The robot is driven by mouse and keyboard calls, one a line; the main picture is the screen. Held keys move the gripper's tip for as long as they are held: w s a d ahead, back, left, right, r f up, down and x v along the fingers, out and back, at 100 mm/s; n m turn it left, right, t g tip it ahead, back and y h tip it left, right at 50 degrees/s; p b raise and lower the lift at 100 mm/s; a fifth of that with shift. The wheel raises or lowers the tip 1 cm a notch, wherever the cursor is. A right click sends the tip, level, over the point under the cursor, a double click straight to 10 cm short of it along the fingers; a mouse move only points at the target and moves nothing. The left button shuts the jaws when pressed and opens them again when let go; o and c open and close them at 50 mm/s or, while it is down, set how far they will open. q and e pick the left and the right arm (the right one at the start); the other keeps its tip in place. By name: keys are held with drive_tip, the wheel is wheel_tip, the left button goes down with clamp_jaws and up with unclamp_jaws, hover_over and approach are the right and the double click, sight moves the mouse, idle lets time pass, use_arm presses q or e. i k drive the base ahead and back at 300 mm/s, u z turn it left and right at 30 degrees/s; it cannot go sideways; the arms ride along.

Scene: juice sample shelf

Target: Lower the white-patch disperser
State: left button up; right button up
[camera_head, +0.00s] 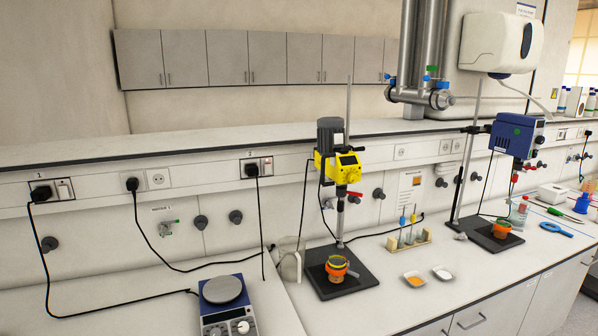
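Two dispersers hang on upright rods above black base plates. The yellow one (343,165) has a grey motor top and a dark display. Its shaft points down over an orange-banded cup (337,268) on its base plate (354,285), with a visible gap between the head and the cup. The blue one (515,135) has a green dot on its side and a pale front panel. It hangs high over another orange cup (502,229) on its base plate (483,238). I cannot make out clearly which disperser bears a white patch. Neither of my grippers is in view.
A hotplate stirrer (224,304) stands at the front left, with a clear jug (290,262) behind it. A small rack (409,243) and two dishes, one with orange powder (414,279) and one white (443,273), lie between the dispersers. Black cables hang along the wall. The front middle counter is clear.

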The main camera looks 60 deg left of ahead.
sight(331, 164)
drive_tip(key=u, duration=1.6)
